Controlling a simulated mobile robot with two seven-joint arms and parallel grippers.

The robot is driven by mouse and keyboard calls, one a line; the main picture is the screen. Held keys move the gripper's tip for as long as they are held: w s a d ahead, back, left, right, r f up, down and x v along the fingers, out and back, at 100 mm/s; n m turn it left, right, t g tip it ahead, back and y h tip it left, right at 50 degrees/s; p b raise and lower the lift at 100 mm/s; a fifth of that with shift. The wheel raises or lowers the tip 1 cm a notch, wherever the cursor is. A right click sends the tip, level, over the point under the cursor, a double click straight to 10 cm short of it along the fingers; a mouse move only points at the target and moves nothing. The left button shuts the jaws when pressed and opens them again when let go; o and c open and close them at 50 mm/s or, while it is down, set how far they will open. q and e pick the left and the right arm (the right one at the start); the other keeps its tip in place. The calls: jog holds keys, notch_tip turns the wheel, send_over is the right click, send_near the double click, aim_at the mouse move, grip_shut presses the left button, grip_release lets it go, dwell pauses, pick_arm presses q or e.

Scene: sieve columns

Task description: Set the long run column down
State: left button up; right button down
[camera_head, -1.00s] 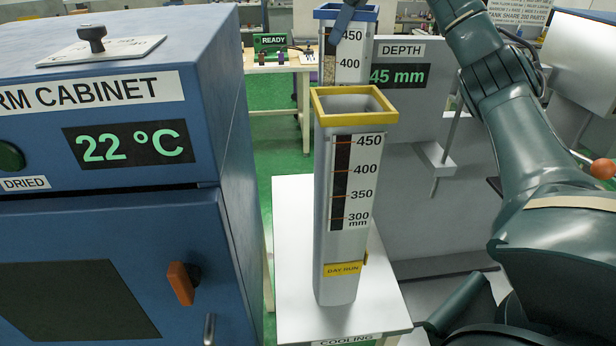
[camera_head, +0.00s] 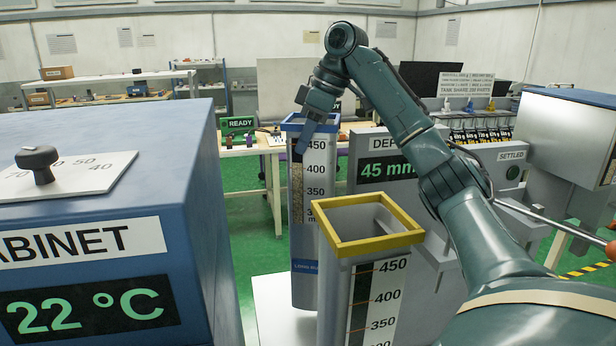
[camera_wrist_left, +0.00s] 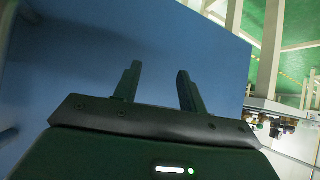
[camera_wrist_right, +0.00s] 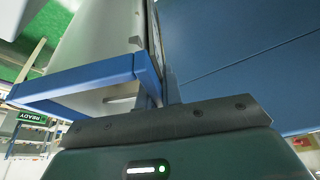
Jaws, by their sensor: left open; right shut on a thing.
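The long run column (camera_head: 306,240) is a tall grey column with a blue rim, a number scale and a window showing grainy beige fill. It looks upright behind the day run column, over the white cooling bench (camera_head: 268,290). Its foot is partly hidden, so I cannot tell whether it touches the bench. My right gripper (camera_head: 307,135) is shut on its upper wall at the rim. In the right wrist view, the blue rim (camera_wrist_right: 75,85) lies beside the right fingers (camera_wrist_right: 160,92). My left gripper (camera_wrist_left: 159,72) is open and empty, before a blue surface.
The yellow-rimmed day run column (camera_head: 335,290) stands in front, close to the long run column. The blue warm cabinet (camera_head: 100,190) fills the left. A grey depth unit (camera_head: 370,150) reading 45 mm stands behind at the right. A READY table (camera_head: 240,150) is farther back.

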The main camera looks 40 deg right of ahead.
jog(key=shift+s+f, duration=0.1)
jog(key=shift+f, duration=2.6)
jog(key=c, duration=1.6)
grip_release()
jog(key=shift+f, duration=0.1)
jog(key=shift+o, duration=0.2)
jog(key=v, duration=1.2)
jog(key=shift+s+a, duration=0.1)
